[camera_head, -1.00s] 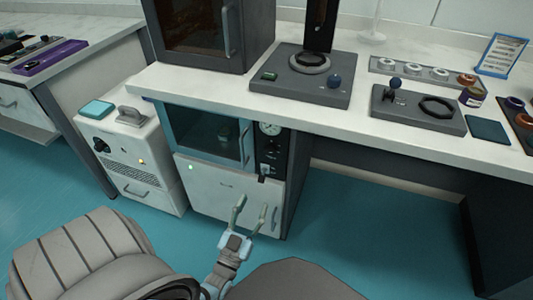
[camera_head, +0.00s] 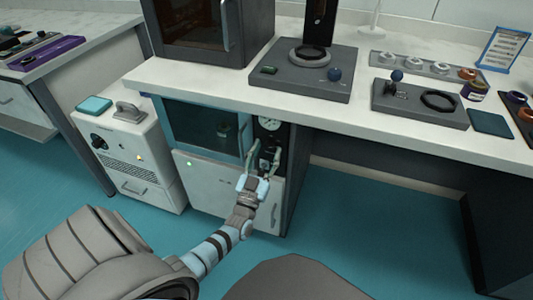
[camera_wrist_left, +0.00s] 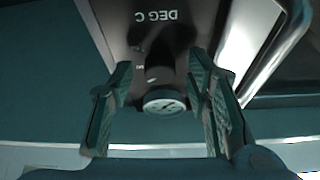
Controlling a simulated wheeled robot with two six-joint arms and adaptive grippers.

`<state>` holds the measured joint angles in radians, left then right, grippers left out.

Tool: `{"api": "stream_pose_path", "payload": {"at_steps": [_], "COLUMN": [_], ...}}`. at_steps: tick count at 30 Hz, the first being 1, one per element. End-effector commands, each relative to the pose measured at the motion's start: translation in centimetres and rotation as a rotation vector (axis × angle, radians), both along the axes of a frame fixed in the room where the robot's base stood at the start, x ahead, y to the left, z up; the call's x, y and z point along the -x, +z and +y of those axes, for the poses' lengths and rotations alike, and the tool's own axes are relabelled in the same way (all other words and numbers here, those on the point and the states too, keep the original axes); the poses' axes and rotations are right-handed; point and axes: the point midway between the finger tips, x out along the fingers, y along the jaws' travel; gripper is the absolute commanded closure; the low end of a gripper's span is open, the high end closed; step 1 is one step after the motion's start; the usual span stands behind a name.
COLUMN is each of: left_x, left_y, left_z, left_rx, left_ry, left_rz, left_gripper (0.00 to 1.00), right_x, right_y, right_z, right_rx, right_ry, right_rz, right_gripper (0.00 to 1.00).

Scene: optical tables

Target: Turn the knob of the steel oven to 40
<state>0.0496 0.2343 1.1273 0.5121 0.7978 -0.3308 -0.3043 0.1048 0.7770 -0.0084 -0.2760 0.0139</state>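The steel oven (camera_head: 222,195) stands under the bench, with a glass door (camera_head: 200,128) and a dark control panel at its right. A round gauge (camera_head: 270,124) is at the panel's top; the knob area below is mostly hidden by my left gripper (camera_head: 263,152) in the head view. In the left wrist view, the knob (camera_wrist_left: 165,101) with its pale, marked face sits between the two spread fingers of my left gripper (camera_wrist_left: 161,75). "DEG C" shows upside down on the panel. A gap shows left of the knob; whether the right finger touches it I cannot tell. My right gripper is not in view.
The bench top (camera_head: 220,88) overhangs the oven, with a grey stirrer-like device (camera_head: 300,83) above. A metal door handle is close to the fingers in the left wrist view (camera_wrist_left: 275,50). A white unit (camera_head: 125,150) stands left of the oven. The floor right of it is clear.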

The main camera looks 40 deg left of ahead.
Motion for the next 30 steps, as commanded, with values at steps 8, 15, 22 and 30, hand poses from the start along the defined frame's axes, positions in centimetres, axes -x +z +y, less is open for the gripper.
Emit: {"api": "stream_pose_path", "payload": {"at_steps": [8,15,22,30], "left_x": [0.0,0.0,0.0,-0.1], "left_y": [0.0,-0.1,-0.1,0.0], "left_z": [0.0,-0.1,-0.1,-0.3], "left_rx": [0.000,0.011,0.082,0.270], "left_ry": [-0.001,0.000,0.000,0.002], "left_rz": [0.001,-0.003,-0.027,-0.092], "left_gripper": [1.00,1.00,1.00,1.00], "right_x": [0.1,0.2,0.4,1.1], "right_y": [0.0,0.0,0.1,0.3], "right_z": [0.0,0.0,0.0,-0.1], "right_rx": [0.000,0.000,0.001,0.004], "right_ry": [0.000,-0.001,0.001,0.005], "right_rz": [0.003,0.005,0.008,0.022], "right_gripper": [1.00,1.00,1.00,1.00]}}
